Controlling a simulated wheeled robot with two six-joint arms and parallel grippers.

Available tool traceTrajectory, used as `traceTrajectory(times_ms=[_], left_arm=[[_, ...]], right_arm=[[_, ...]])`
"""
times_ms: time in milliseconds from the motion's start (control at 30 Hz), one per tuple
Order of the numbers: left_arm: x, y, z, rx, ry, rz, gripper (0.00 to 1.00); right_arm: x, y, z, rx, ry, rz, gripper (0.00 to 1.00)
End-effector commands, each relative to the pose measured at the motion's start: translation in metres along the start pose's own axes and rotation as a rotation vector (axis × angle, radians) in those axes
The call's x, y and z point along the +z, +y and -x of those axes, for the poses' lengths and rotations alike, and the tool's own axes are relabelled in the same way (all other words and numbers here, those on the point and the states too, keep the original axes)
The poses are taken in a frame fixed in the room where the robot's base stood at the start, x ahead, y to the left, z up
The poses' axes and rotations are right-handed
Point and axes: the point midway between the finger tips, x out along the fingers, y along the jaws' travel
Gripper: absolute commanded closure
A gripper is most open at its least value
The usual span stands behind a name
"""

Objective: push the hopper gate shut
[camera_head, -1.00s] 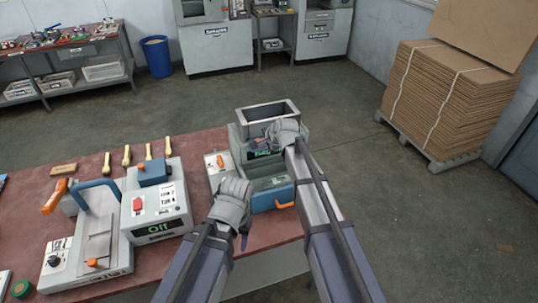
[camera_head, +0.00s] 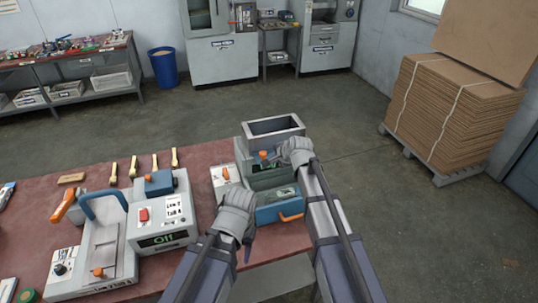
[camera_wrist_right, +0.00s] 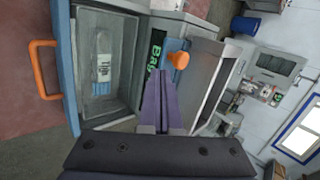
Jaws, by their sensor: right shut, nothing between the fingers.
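The hopper (camera_head: 274,127) is a grey open-topped box on the machine at the table's right end. An orange knob (camera_head: 263,155) stands below it. In the right wrist view the orange knob (camera_wrist_right: 180,60) sits on a small blue piece, which looks like the gate (camera_wrist_right: 171,46); how far it is pushed in is unclear. My right gripper (camera_wrist_right: 165,78) is shut and empty, its purple fingertips close to the knob; contact cannot be told. In the head view my right gripper (camera_head: 283,160) is just right of the knob. My left gripper (camera_head: 247,254) hangs low at the table's front; its jaws are unclear.
Below the hopper is a blue-fronted drawer (camera_head: 278,212) with an orange handle (camera_wrist_right: 40,70). A control box with an orange switch (camera_head: 225,173) stands left of it.

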Motion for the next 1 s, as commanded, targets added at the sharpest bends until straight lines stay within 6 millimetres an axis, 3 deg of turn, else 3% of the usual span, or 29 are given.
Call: traceTrajectory(times_ms=[33,333,500,767,867,967,1000], left_arm=[[0.001,-0.002,0.017,0.000,0.000,0.000,0.50],[0.003,-0.005,0.058,0.002,0.000,0.010,0.50],[0.004,-0.006,0.065,0.002,0.000,0.013,0.50],[0.004,-0.006,0.063,0.002,0.000,0.013,0.50],[0.003,-0.005,0.057,0.002,0.000,0.012,0.50],[0.002,-0.004,0.041,0.002,0.000,0.011,0.50],[0.002,-0.003,0.032,0.002,0.000,0.010,0.50]], right_arm=[[0.001,-0.004,0.019,0.000,0.000,-0.001,1.00],[0.000,-0.004,0.075,0.001,0.001,0.000,1.00],[0.000,-0.002,0.086,0.000,0.000,-0.001,1.00],[0.000,-0.001,0.085,0.001,0.000,0.001,1.00],[0.010,0.012,0.083,0.030,-0.010,0.057,1.00],[0.038,0.050,0.079,0.119,-0.048,0.232,1.00],[0.052,0.071,0.078,0.170,-0.071,0.335,1.00]])
